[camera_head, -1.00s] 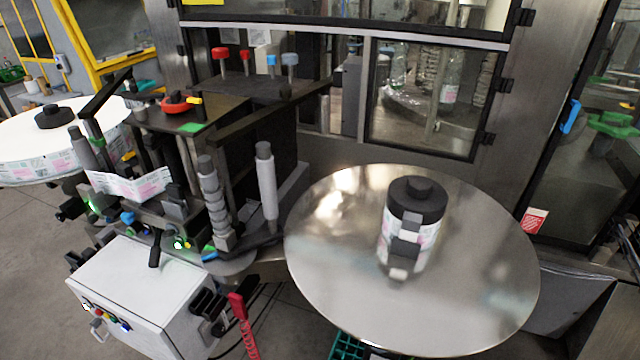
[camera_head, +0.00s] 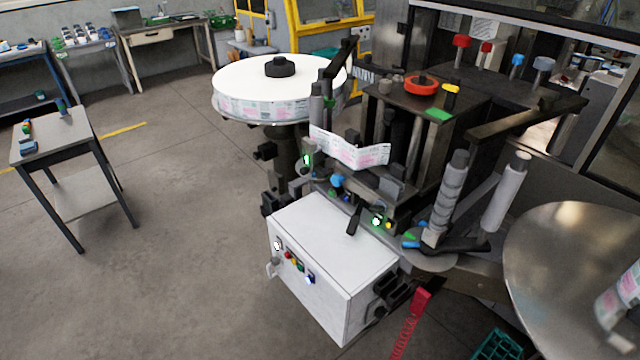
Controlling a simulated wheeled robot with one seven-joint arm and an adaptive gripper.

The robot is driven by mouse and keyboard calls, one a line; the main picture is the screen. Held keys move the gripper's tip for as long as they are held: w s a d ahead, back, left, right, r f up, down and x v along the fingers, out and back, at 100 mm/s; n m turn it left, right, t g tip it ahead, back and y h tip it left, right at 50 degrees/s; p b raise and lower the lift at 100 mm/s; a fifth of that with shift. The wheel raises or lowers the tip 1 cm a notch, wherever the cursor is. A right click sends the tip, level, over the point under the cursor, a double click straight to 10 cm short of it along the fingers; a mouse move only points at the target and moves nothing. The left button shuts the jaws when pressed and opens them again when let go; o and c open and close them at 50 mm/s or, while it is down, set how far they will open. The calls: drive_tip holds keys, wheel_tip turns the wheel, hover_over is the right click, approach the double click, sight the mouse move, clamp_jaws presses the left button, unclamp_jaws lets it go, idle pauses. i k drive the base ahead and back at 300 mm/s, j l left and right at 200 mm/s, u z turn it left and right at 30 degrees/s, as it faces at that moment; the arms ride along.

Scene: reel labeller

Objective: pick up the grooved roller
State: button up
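On the labelling machine, a grey upright roller (camera_head: 446,200) with ring-like bands along its length stands at the right, slightly tilted in the picture. It looks like a grooved roller, but I cannot tell if it is loose. A smoother grey roller (camera_head: 506,192) stands to its right. A small table (camera_head: 52,136) at the left holds several small blue, green and orange items (camera_head: 28,146), too small to identify. A grooved roller among them cannot be made out. My gripper is not in view.
A white label reel (camera_head: 240,85) stands behind the machine's white control box (camera_head: 325,250). A steel disc (camera_head: 545,260) is at the right edge. Workbenches (camera_head: 165,32) with small items line the back left. The grey floor (camera_head: 190,230) between small table and machine is clear.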

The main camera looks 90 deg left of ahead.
sight(456, 170)
drive_tip(key=u, duration=2.15)
drive_tip(key=i+j+u, duration=0.1)
drive_tip(key=i, duration=0.1)
